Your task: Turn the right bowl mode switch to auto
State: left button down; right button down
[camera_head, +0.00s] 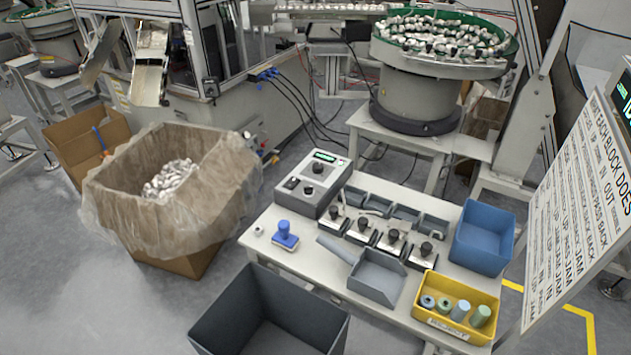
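A grey control box (312,185) stands at the back left of the white table, with a small lit green display (324,156) on its sloped top. Below the display is a black round knob (318,168); a smaller black knob (308,190) and a dark rocker-like switch (291,183) sit lower on the panel. Labels and knob positions are too small to read, so I cannot tell which is the mode switch or how it is set. The right bowl feeder (438,85), green-rimmed and full of metallic parts, stands behind the table. Neither of my grippers is in view.
The table holds a blue stamp-like tool (285,235), several black-knobbed fixtures (393,240), a grey scoop (377,280), a blue bin (484,237) and a yellow tray (437,322). A dark bin (215,318) stands in front; a lined carton (215,180) is left; a sign (580,200) is right.

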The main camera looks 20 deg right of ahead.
aim_at(308, 191)
jog(key=l+z, duration=0.3)
jog(key=z, duration=0.15)
jog(key=l+z, duration=0.25)
jog(key=z, duration=0.15)
